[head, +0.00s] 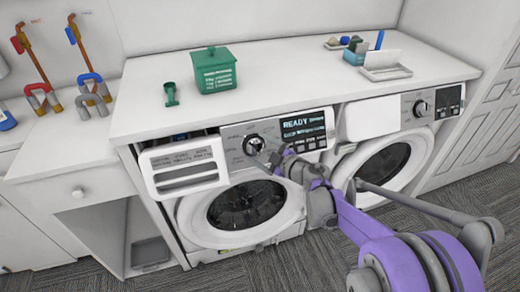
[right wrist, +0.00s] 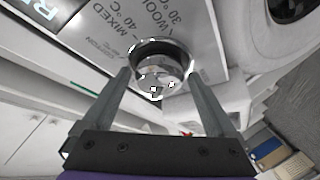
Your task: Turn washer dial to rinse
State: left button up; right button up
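The left washer (head: 245,205) has a round dark dial with a silver rim (head: 254,145) on its control panel, left of a display reading "READY". My right gripper (head: 276,158) is just right of and below the dial, reaching toward the panel. In the right wrist view the dial (right wrist: 160,68) appears between the spread fingertips of my gripper (right wrist: 158,85). The fingers are open; I cannot tell whether they touch the dial. Panel words such as "MIXED", "COTTON" and "WOOL" show around it; a rinse label is not readable. My left gripper is not in view.
The detergent drawer (head: 183,168) stands pulled out left of the dial. A second machine (head: 385,160) stands to the right. The white countertop (head: 290,80) above holds a green box (head: 215,72), a green scoop (head: 171,95) and a white tray (head: 388,72).

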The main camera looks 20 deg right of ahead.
jog(key=shift+o, duration=0.2)
jog(key=v, duration=1.1)
jog(key=shift+w, duration=0.1)
